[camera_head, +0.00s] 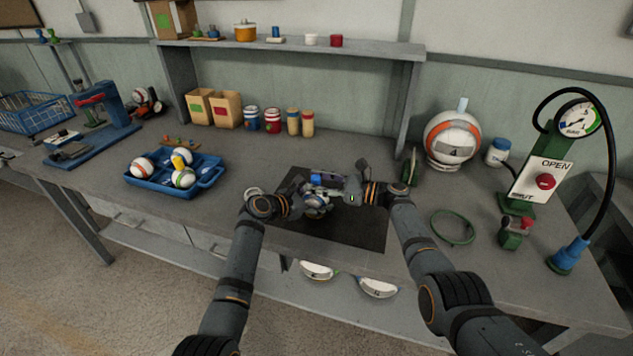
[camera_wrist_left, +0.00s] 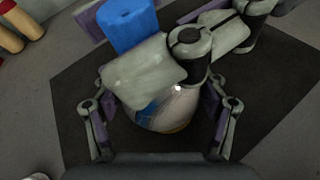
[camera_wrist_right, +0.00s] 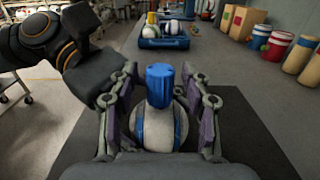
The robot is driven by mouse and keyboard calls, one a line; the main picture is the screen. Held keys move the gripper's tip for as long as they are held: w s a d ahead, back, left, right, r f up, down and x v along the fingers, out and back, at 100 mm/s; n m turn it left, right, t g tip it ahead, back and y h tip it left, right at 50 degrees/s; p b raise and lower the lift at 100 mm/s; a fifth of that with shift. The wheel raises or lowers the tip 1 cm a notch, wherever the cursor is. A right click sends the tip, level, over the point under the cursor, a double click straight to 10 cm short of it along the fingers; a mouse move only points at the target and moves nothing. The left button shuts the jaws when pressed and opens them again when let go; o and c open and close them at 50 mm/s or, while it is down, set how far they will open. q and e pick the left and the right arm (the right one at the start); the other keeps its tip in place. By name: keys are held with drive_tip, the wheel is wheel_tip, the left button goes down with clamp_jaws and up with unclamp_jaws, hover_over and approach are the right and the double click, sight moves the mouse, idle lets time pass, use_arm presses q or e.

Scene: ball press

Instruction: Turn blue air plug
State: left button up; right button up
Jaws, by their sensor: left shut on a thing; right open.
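A white ball with blue stripes (camera_wrist_right: 160,129) is over the dark mat (camera_head: 358,236), with the blue air plug (camera_wrist_right: 160,84) upright on its top. The plug also shows in the head view (camera_head: 316,178) and the left wrist view (camera_wrist_left: 129,25). My left gripper (camera_wrist_left: 163,108) is shut on the ball, a finger on each side. My right gripper (camera_wrist_right: 161,98) is open, its fingers on either side of the plug with visible gaps. In the left wrist view, a right gripper finger hides much of the ball.
A blue tray (camera_head: 205,184) with several balls stands left of the mat. A green ring (camera_head: 453,227) and the green gauge stand with a red button (camera_head: 545,181) are at the right. A shelf (camera_head: 290,44) runs along the back. The table between tray and mat is clear.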

drive_tip(key=shift+a, duration=0.1)
clamp_jaws()
drive_tip(key=shift+f+t, duration=0.15)
drive_tip(key=shift+t, duration=0.15)
drive_tip(key=shift+m+t+h, duration=0.6)
drive_tip(key=shift+m+t, duration=0.3)
drive_tip(key=shift+t, duration=0.1)
drive_tip(key=shift+a+m+t+h, duration=0.1)
drive_tip(key=shift+m+t+h, duration=1.95)
drive_tip(key=shift+t, duration=0.55)
